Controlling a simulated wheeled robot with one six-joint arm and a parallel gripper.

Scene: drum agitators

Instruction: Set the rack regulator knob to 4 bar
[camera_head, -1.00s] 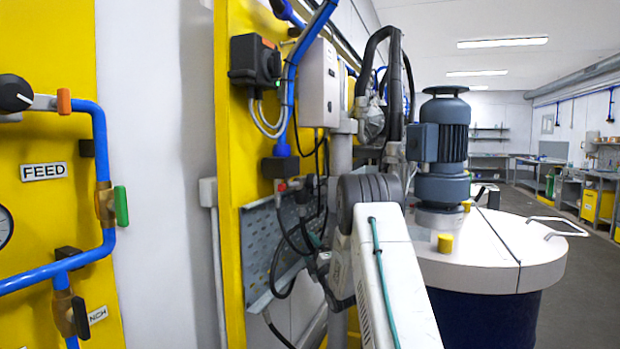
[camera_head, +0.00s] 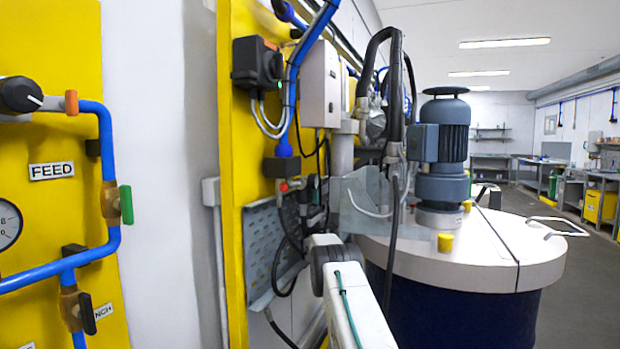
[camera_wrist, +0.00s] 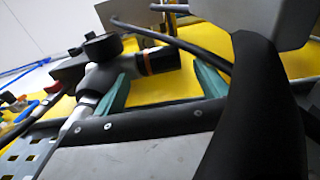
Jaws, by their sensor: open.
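A black round knob (camera_head: 20,94) with a white pointer line is on the yellow panel at the left edge of the head view, above the FEED label. I cannot tell whether this is the rack regulator knob, and no bar scale is readable on it. A dial gauge (camera_head: 8,224) below it is cut off by the picture edge. My gripper (camera_wrist: 160,72) shows in the wrist view as two teal fingers, open and apart. A black fitting with an orange ring (camera_wrist: 158,61) appears between or beyond the fingertips; contact cannot be told.
A white-lidded drum (camera_head: 480,250) with a grey agitator motor (camera_head: 443,150) stands at the right. A perforated grey plate (camera_head: 268,250) with hoses is on the yellow rack (camera_head: 232,150). A black hose (camera_wrist: 175,40) crosses the wrist view. Open floor lies at the far right.

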